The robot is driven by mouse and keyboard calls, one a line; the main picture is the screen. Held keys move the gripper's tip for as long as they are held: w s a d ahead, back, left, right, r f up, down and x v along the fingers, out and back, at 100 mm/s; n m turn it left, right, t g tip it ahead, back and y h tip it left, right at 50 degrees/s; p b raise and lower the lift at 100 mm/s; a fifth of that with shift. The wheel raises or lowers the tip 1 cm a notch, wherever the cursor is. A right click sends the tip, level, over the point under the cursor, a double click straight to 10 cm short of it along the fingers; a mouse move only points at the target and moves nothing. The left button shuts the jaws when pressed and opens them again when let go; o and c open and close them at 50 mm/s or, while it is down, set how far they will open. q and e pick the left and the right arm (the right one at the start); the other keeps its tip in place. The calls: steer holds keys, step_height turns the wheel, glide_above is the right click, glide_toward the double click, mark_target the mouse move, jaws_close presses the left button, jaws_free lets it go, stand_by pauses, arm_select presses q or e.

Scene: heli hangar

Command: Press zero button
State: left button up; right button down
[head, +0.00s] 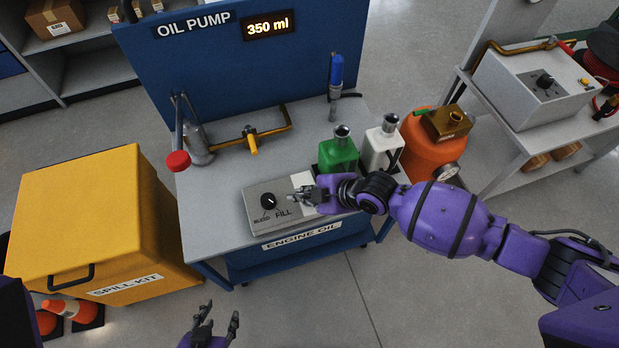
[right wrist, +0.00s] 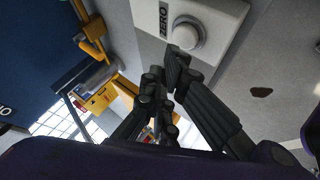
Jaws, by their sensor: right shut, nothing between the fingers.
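The zero button (right wrist: 186,34) is a round grey-white button on a pale plate marked ZERO in the right wrist view. In the head view my right gripper (head: 298,197) covers it, over the right part of the grey control box (head: 262,222) marked FILL. My right gripper (right wrist: 172,70) is shut and empty, its fingertips at the button's lower edge; I cannot tell whether they touch it. My left gripper (head: 219,322) is open and empty, low in the head view, in front of the bench and away from the box.
The oil pump display (head: 268,26) reads 350 ml. A green bottle (head: 338,155), a white bottle (head: 381,148) and an orange tank (head: 430,150) stand near my right forearm. A yellow spill-kit bin (head: 85,215) stands left of the bench (head: 215,215).

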arm_select(q)
steer(key=shift+s, duration=0.15)
arm_select(e)
steer(key=shift+w, duration=0.1)
arm_select(q)
steer(key=shift+w, duration=0.3)
arm_select(e)
steer(key=shift+f, duration=0.4)
arm_select(q)
steer(key=shift+f, duration=0.35)
steer(key=shift+s, duration=0.2)
steer(key=shift+s+f+b, duration=0.15)
steer(key=shift+s+b, duration=0.15)
steer(key=shift+s, duration=0.05)
steer(key=shift+s, duration=0.1)
arm_select(e)
steer(key=shift+f, duration=0.1)
